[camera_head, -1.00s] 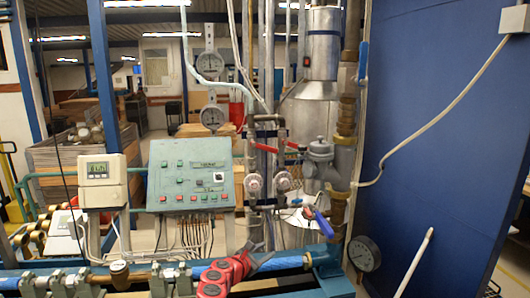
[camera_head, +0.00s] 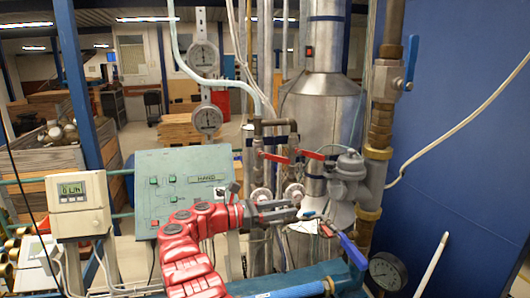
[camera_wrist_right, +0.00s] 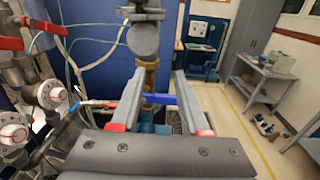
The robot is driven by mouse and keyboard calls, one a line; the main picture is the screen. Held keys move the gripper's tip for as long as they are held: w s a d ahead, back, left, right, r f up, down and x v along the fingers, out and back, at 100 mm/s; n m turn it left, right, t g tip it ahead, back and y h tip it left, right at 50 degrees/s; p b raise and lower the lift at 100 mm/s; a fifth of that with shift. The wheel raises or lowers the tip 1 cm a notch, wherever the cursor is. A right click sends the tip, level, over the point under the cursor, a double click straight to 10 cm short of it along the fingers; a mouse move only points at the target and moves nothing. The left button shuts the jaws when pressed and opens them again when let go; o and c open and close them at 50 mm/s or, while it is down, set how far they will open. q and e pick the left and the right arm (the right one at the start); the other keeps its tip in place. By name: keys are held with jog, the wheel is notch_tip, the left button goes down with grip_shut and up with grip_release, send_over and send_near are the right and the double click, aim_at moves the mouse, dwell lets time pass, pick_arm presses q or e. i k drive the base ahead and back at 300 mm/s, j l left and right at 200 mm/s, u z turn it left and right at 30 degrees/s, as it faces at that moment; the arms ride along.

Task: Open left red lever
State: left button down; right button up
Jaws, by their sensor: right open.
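Red lever parts (camera_wrist_right: 46,27) show at the left of the wrist view, outside the jaws. My left gripper is out of sight.
A blue-handled valve (camera_head: 352,251) and a pressure gauge (camera_head: 388,270) are right of my gripper. A green control box (camera_head: 187,186) and a grey meter (camera_head: 77,203) stand left. Pipes and a metal cylinder (camera_head: 322,115) crowd the middle. A blue panel (camera_head: 460,150) closes the right.

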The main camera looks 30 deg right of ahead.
aim_at(276, 158)
jog(key=i, duration=1.05)
jog(key=l, duration=0.4)
jog(key=k+z, duration=0.05)
jog(key=k, duration=0.05)
